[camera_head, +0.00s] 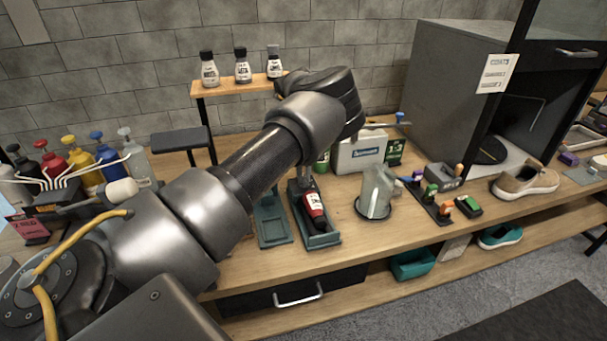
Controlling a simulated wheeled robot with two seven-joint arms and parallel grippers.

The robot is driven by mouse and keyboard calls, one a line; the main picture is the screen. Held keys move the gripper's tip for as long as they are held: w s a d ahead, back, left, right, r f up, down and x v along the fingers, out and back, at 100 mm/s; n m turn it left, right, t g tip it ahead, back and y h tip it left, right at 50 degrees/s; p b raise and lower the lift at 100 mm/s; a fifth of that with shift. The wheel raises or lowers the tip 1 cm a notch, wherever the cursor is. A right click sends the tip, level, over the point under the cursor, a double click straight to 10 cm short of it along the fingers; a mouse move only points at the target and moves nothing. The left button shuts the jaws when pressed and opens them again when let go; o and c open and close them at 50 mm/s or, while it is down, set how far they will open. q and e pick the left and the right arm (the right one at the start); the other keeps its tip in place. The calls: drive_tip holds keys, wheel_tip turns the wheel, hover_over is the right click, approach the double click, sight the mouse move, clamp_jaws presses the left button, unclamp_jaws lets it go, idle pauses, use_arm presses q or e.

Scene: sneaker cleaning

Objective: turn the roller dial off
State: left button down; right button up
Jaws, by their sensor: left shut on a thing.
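My left arm reaches in from the left across the bench, and my left gripper (346,98) is at its dark end, above the back of the bench. Its fingers are hidden behind the wrist. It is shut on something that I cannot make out. A pale box (361,152) with a blue label stands just below and behind the wrist; I cannot tell if it is the roller unit. I cannot pick out the roller dial. My right gripper is not in view.
Pump bottles (107,155) crowd the left. A beige shoe (525,181) sits at the right. A small shelf (235,87) holds three bottles.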

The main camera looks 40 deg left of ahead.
sight(304, 178)
use_arm(q)
drive_tip(key=shift+n, duration=0.6)
drive_tip(key=c, duration=1.5)
unclamp_jaws()
wheel_tip(304, 178, up, 8)
drive_tip(key=shift+f+b, duration=0.2)
drive_tip(key=shift+b, duration=0.45)
